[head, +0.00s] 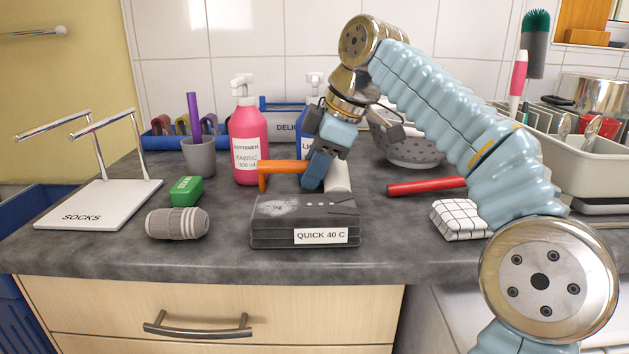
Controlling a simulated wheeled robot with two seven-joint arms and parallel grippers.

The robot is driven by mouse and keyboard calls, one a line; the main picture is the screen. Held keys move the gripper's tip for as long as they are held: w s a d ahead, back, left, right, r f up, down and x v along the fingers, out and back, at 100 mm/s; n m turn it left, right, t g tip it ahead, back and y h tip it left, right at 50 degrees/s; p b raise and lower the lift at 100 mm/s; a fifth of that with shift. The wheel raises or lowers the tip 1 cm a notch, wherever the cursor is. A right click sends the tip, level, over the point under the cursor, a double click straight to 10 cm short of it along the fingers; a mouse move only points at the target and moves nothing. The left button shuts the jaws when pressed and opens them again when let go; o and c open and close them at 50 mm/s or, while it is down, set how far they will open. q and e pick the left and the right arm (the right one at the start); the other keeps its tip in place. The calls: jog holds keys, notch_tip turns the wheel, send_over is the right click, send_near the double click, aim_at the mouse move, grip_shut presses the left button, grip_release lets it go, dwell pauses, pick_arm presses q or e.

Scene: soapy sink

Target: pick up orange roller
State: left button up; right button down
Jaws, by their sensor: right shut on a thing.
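The orange roller shows as an orange handle (281,168) with a bent end at the left, and a pale cylinder (339,178) just right of my gripper looks like its roller part. My right gripper (314,178) reaches down from above and is shut on the orange roller. Its fingers hide the middle of the roller. The roller is just behind the dark grey box labelled QUICK 40 C (300,222). I cannot tell whether it touches the counter. My left gripper is not in view.
A pink softener bottle (248,140) stands close behind the handle, with a blue bottle (306,130) behind my gripper. A grey colander (408,150), red stick (427,186) and white tiled block (460,219) lie right. A green block (186,191), grey roll (177,223) and SOCKS stand (110,205) are left.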

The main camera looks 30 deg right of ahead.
aim_at(299, 161)
jog(key=shift+s+a+f+t+h+b, duration=0.1)
jog(key=shift+s+f+t+h+b, duration=0.15)
jog(key=shift+f+t+h+b, duration=0.3)
jog(key=shift+y, duration=0.25)
jog(key=r+p, duration=0.1)
jog(key=r, duration=0.1)
jog(key=r+p, duration=0.1)
jog(key=r, duration=0.2)
jog(key=s+a+r+p, duration=0.1)
jog(key=r+p, duration=0.1)
jog(key=shift+s+r, duration=0.1)
jog(key=shift+r, duration=0.15)
pick_arm(q)
jog(key=shift+b, duration=0.8)
pick_arm(e)
jog(key=s+a+g, duration=0.1)
jog(key=s+a, duration=0.4)
jog(key=s, duration=0.4)
jog(key=s+a+r+g+y, duration=0.1)
jog(key=s+a+g, duration=0.1)
jog(key=s+a, duration=0.3)
jog(key=s, duration=0.4)
jog(key=shift+a+y, duration=0.3)
jog(key=shift+a, duration=0.1)
